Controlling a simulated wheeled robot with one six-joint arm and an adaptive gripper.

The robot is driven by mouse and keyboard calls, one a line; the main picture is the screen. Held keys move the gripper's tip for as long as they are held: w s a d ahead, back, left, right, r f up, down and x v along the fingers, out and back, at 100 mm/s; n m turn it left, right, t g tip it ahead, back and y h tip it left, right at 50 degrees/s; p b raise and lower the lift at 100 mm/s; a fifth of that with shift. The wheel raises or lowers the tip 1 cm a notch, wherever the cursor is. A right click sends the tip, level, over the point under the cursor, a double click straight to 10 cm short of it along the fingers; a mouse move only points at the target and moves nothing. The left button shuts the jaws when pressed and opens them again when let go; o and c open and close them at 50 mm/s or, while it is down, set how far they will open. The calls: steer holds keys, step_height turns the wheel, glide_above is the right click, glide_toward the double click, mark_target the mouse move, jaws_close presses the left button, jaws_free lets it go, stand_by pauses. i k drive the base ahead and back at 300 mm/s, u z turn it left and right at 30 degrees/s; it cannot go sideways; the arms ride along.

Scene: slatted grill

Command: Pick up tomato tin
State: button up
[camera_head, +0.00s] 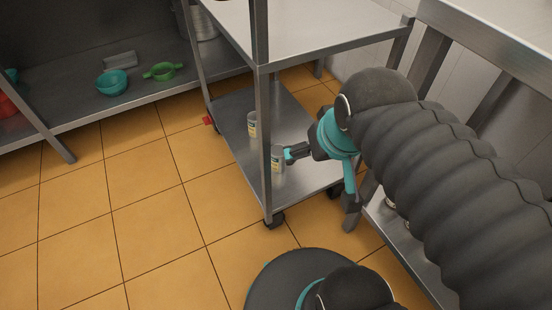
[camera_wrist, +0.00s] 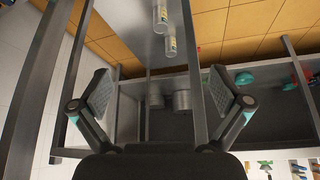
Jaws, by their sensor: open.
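Two small grey cans with pale, yellowish labels stand upright on the lower shelf (camera_head: 232,108) of a metal cart. The farther can (camera_head: 252,126) is by the cart's left side; the nearer can (camera_head: 277,162) is close to the front corner post. The labels are too small to tell which is the tomato tin. My gripper (camera_head: 290,155) reaches in from the right, right beside the nearer can and partly over it. The wrist view is upside down; my open gripper (camera_wrist: 160,92) has nothing between its fingers, and the cans (camera_wrist: 160,14) (camera_wrist: 171,44) show above it.
The cart's front post (camera_head: 264,145) and top shelf (camera_head: 310,30) enclose the space. A red item (camera_head: 207,120) is by the cart. The tiled floor at left is clear.

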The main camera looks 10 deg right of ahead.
mark_target(278, 163)
steer(key=z, duration=1.85)
steer(key=k, duration=1.05)
steer(key=u, duration=1.7)
steer(key=i, duration=0.5)
